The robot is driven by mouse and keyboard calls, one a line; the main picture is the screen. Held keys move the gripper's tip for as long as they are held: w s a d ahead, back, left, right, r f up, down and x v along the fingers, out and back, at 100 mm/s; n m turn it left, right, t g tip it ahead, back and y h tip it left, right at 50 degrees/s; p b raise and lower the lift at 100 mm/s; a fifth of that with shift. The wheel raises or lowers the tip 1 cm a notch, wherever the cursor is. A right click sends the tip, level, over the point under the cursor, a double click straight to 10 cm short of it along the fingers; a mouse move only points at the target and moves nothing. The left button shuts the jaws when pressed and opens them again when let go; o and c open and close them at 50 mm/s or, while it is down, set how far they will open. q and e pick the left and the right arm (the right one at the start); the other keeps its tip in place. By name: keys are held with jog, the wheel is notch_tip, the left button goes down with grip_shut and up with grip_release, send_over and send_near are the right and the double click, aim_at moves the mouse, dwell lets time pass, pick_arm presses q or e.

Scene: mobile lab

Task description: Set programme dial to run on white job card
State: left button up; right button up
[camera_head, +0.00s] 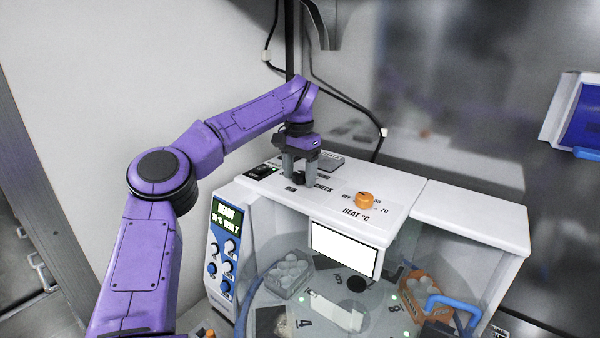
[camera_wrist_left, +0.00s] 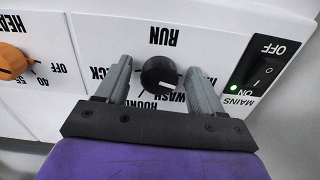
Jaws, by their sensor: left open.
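The programme dial (camera_wrist_left: 160,72) is a black round knob on the white machine top. Its white mark faces the lower right in the left wrist view, toward the WASH label (camera_wrist_left: 171,97). In the head view, my left gripper (camera_head: 299,168) points down over the dial (camera_head: 299,179), which is partly hidden. A blank white card-like panel (camera_head: 344,250) is on the machine's front. My right gripper is out of view.
An orange heat knob (camera_head: 365,200) stands right of the dial. A mains switch (camera_head: 263,171) with a green light lies left. A display panel (camera_head: 225,250) with blue knobs is on the front left.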

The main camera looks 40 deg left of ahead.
pick_arm(q)
jog(key=shift+s, duration=0.1)
jog(key=shift+c, duration=0.6)
jog(key=c, duration=0.9)
jog(key=shift+c, duration=0.2)
